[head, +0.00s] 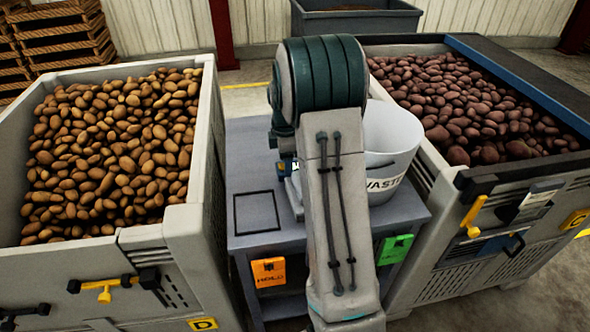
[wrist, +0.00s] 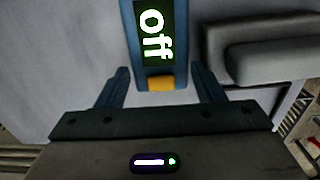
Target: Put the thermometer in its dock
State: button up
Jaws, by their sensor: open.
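The thermometer (wrist: 152,82) is blue, with a dark display reading "off" and a yellow-orange part at its near end. In the wrist view it lies top centre, and its far end is cut off by the frame. My gripper (wrist: 161,78) is open, with one blue finger on each side of the thermometer's near end and gaps showing on both sides. In the head view my arm hides most of the gripper and the thermometer. I cannot make out the dock for certain; a grey rounded block (wrist: 268,48) stands right of the thermometer.
A grey table (head: 245,180) carries a black outlined square (head: 257,212) and a white waste bucket (head: 395,150), partly behind my arm. Potato crates stand left (head: 185,230) and right (head: 425,165). Orange (head: 268,271) and green (head: 395,249) tags hang on the table's front.

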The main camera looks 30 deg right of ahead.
jog(key=shift+f, duration=0.45)
jog(key=c, duration=0.8)
jog(key=shift+r, duration=0.15)
